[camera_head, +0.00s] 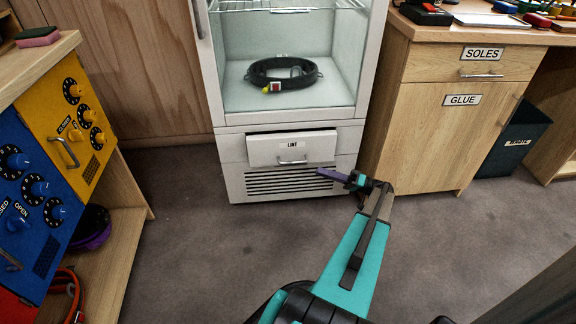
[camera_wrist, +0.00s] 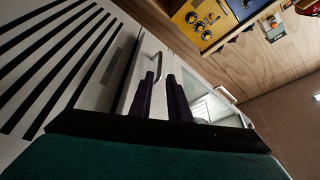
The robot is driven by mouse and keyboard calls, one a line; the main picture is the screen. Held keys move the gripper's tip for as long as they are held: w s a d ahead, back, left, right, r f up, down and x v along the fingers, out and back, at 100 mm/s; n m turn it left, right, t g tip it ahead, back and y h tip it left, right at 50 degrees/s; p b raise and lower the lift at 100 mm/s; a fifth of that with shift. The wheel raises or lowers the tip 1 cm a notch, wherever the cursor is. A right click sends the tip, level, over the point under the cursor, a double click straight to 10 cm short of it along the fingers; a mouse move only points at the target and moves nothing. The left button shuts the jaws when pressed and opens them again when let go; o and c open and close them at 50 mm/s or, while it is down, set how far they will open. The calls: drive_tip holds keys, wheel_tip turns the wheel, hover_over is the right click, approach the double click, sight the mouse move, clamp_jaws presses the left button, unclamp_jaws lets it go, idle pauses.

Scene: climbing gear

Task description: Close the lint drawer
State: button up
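The lint drawer (camera_head: 265,151) is a white panel marked LINT with a metal bar handle (camera_head: 291,161), low on the white cabinet in the head view. It stands out somewhat from the cabinet front. My gripper (camera_head: 334,175) is just below and right of the drawer's lower right corner in the head view. In the wrist view my gripper (camera_wrist: 164,98) has two dark purple fingers with a gap between them and nothing held. Whether they touch the drawer is unclear.
Above the drawer is a glass-walled compartment with a coiled black strap (camera_head: 283,73). Vent slots (camera_head: 285,183) lie below it. A wooden cabinet (camera_head: 440,125) stands right, a black bin (camera_head: 515,135) beyond it, and a knob panel (camera_head: 75,115) left. The grey floor (camera_head: 210,235) is clear.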

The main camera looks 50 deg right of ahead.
sight(290, 163)
drive_tip(key=b+x, duration=0.3)
drive_tip(key=x, duration=1)
drive_tip(key=shift+w+a+b, duration=0.25)
drive_tip(key=shift+w+b, duration=0.05)
drive_tip(key=shift+b, duration=0.05)
clamp_jaws()
